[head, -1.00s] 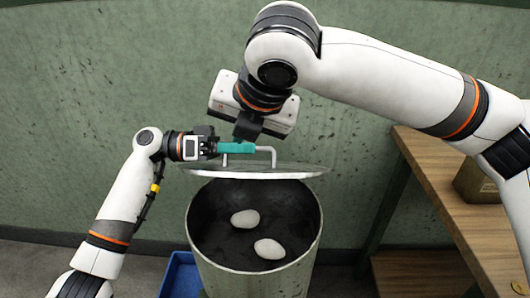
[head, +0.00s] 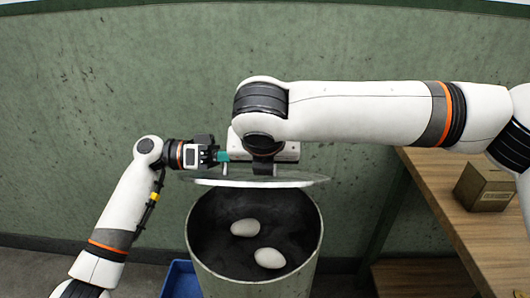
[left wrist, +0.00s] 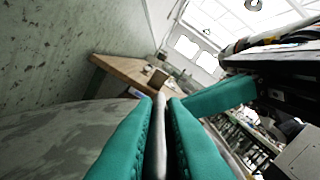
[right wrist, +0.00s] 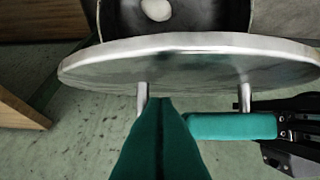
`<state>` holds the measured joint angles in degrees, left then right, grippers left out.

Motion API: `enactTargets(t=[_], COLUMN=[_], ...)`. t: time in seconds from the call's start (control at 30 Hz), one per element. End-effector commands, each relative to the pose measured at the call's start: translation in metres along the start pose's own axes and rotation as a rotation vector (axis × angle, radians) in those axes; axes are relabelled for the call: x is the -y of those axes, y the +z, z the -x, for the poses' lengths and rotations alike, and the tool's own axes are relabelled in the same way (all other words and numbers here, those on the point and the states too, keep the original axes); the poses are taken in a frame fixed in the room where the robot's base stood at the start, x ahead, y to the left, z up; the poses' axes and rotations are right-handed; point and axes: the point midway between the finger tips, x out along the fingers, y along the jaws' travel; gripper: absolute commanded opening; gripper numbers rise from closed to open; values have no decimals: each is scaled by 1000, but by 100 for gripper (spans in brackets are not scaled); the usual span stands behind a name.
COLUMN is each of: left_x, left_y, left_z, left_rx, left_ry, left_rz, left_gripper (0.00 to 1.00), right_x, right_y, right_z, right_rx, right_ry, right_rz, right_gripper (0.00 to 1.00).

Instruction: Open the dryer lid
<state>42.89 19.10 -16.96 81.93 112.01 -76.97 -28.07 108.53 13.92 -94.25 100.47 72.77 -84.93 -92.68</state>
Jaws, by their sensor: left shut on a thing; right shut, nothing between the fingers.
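The dryer is an upright round metal drum (head: 255,283) with a dark inside and two white cocoons (head: 270,258) (head: 245,228) lying in it. Its round grey lid (head: 255,183) is tilted up at the drum's back rim, and the drum stands open. My left gripper (head: 222,156) is shut on the lid's bar handle (left wrist: 160,130). My right gripper (right wrist: 160,105) is shut and empty. In the right wrist view it is close to the lid (right wrist: 190,65) and handle posts; I cannot tell if it touches. In the head view its fingers are hidden.
A wooden table (head: 440,185) with a small brown box (head: 485,187) stands at the right. A blue bin (head: 182,280) is on the floor at the drum's left. A green wall (head: 80,100) is close behind the drum.

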Motion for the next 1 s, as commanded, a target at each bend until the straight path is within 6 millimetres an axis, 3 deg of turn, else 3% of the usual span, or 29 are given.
enactTargets(t=[0.47,0.7,0.9,0.93,1.0], left_x=[0,0,1,1,1], left_y=[0,-1,-4,-4,-5], left_z=[0,0,-2,-2,-2], left_rx=[-1,-3,-9,-9,-10], left_ry=[-1,-3,-7,-7,-7], left_rz=[-1,0,3,3,4], left_gripper=[0,0,0,13,24], right_x=[0,0,-1,-1,-1], right_y=[-1,-24,-27,-27,-27], right_z=[-8,-4,-2,-2,-2], right_rx=[-1,-5,-12,-12,-13], right_ry=[-1,-2,-3,-3,-3], right_rz=[0,-4,-7,-8,-8], right_gripper=[0,0,0,0,0])
